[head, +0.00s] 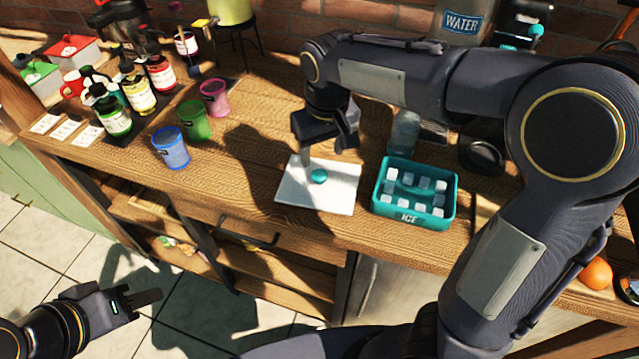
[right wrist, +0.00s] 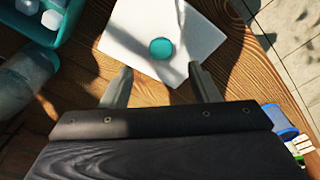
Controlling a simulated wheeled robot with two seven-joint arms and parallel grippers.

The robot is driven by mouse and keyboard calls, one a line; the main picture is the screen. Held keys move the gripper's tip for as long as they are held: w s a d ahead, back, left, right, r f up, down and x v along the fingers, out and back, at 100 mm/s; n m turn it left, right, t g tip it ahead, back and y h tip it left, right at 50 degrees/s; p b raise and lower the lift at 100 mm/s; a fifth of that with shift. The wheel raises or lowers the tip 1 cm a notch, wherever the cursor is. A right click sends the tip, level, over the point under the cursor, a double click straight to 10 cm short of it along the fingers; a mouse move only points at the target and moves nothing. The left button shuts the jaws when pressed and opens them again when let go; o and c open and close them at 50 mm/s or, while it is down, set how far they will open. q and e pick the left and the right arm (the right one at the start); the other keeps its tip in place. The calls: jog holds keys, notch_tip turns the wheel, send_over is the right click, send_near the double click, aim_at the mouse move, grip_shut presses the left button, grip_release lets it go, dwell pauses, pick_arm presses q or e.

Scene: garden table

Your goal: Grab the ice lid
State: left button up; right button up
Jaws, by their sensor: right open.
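The ice lid (head: 335,196) is a white square plate with a round teal knob (head: 319,176). It lies flat on the wooden counter, left of the teal ICE bin (head: 413,215). The bin stands uncovered with several ice cubes inside. My right gripper (head: 327,155) is open and empty above the lid's far edge, close to the knob. In the right wrist view the lid (right wrist: 190,25) lies just beyond the open fingertips (right wrist: 160,72), with the knob ahead between them. My left gripper (head: 150,298) is low at the left, off the counter; its jaw opening is unclear.
Blue (head: 171,148), green (head: 195,120) and pink (head: 215,98) cups stand left of the lid, with several bottles beyond. A clear bottle (head: 404,132) stands behind the ICE bin, beside a dark round dish (head: 482,156). The counter's front edge is just before the lid.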

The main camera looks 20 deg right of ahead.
aim_at(320, 174)
jog(key=f, duration=0.7)
jog(key=shift+w+a, duration=0.15)
jog(key=shift+w, duration=0.25)
jog(key=c, duration=1)
